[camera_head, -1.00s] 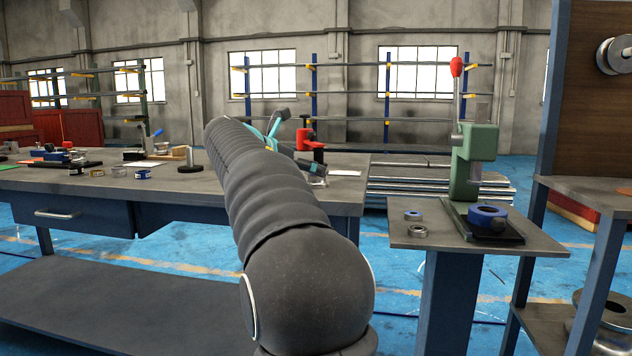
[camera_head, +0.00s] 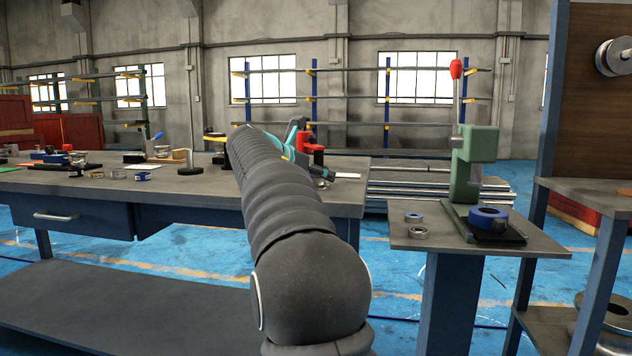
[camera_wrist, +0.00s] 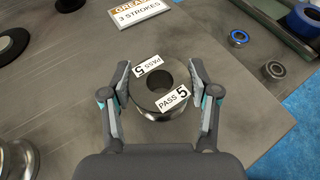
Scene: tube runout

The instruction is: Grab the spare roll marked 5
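In the wrist view the spare roll (camera_wrist: 142,92) is a grey metal ring-shaped roller with a dark centre hole and white labels reading "PASS 5". It stands on the grey bench top. My gripper (camera_wrist: 159,67) is open, with one finger on each side of the roll. Small gaps seem to show between the fingers and the roll, so I see no clear grip. In the head view my own arm hides the roll and most of my gripper.
A white "GREASE 3 STROKES" sign (camera_wrist: 139,12) lies beyond the roll. Another metal roller (camera_wrist: 20,160) is at the lower left and a dark disc (camera_wrist: 10,45) at the upper left. Bearings (camera_wrist: 238,38) sit at the right. A green press (camera_head: 477,165) stands on a side stand.

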